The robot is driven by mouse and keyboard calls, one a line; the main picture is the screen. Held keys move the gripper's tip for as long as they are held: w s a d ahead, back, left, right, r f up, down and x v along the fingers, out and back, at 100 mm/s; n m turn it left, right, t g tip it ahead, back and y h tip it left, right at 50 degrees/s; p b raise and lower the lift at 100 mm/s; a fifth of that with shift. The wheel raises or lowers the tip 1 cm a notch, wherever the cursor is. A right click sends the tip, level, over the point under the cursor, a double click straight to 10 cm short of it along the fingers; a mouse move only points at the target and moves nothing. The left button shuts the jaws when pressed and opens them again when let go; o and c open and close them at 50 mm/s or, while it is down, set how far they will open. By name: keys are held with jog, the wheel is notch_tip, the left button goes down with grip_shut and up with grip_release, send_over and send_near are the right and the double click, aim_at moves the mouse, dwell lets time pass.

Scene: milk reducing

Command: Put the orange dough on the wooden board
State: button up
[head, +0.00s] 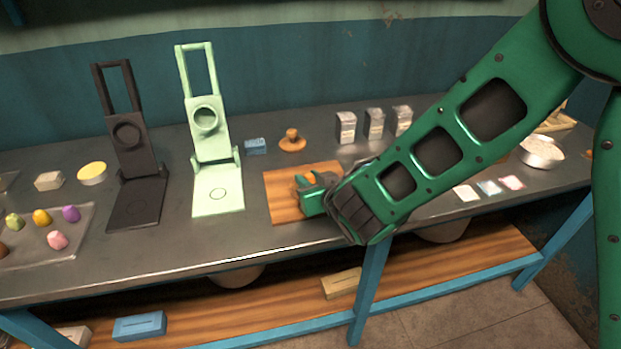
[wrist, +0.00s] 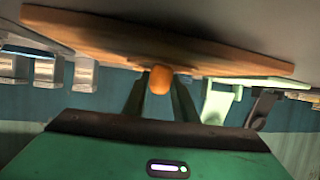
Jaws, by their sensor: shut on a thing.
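The wooden board (head: 284,208) lies flat on the metal counter, right of the pale green press. It also shows across the top of the wrist view (wrist: 90,32), which is upside down. My gripper (head: 308,190) is over the board's right part in the head view. In the wrist view my gripper (wrist: 160,95) is shut on the orange dough (wrist: 160,78), a small rounded lump between the fingertips. The dough is close to the board; I cannot tell whether it touches. My gripper and forearm hide part of the board in the head view.
A pale green press (head: 217,190) and a black press (head: 137,200) stand to the left. A tray (head: 85,240) of several coloured dough lumps is at far left. A wooden knob-like tool (head: 292,142) and a blue box (head: 255,146) sit behind the board.

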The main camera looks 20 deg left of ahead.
jog(key=shift+f, duration=0.1)
jog(key=o, duration=1.1)
